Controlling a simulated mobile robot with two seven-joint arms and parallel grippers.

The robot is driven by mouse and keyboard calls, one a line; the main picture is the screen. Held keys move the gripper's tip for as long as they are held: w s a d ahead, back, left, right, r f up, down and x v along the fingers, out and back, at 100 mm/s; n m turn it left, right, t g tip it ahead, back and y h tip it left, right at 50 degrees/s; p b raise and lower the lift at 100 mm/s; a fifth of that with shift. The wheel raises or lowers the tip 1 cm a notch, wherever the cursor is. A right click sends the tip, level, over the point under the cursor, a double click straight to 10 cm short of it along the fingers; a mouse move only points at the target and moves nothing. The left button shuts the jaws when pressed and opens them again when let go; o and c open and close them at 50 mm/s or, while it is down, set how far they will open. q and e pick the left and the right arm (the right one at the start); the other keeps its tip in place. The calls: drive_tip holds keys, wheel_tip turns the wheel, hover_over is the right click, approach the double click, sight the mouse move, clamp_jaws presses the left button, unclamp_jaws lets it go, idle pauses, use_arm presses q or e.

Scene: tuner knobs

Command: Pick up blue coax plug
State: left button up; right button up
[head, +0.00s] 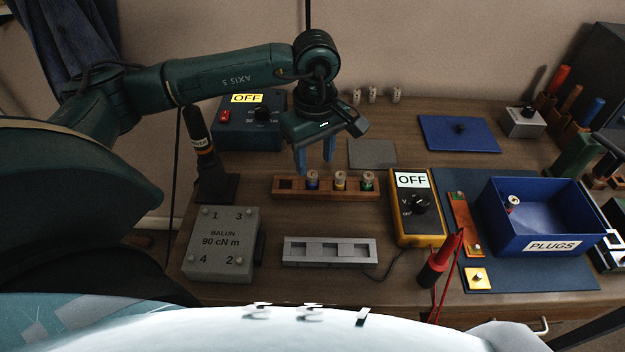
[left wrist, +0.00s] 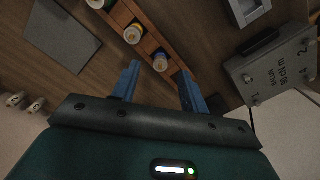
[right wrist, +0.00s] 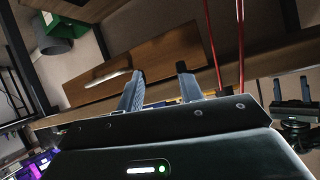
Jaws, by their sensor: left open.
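The blue coax plug (head: 312,180) stands in the wooden rack (head: 290,194), with a yellow-banded plug (head: 340,180) and a green-banded plug (head: 367,182) to its right. The rack's left slot looks empty. My left gripper (head: 314,168) is open and points down above and behind the blue plug. In the left wrist view, the blue plug (left wrist: 160,62) appears between the spread fingertips (left wrist: 158,74), not gripped. My right gripper (right wrist: 161,73) shows only in its wrist view. It is open and empty, facing a wooden drawer front.
A grey slotted block (head: 328,263) lies in front of the rack. A BALUN box (head: 222,260) stands front left, a yellow meter (head: 416,232) to the right. A blue PLUGS bin (head: 552,250) holds a red-banded plug (head: 512,203). An OFF box (head: 250,132) stands behind left.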

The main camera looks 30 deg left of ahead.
sight(312, 172)
use_arm(q)
drive_tip(key=f, duration=0.3)
drive_tip(key=shift+a+f, duration=0.35)
drive_tip(key=shift+f, duration=0.65)
drive_tip(key=shift+c, duration=0.3)
clamp_jaws()
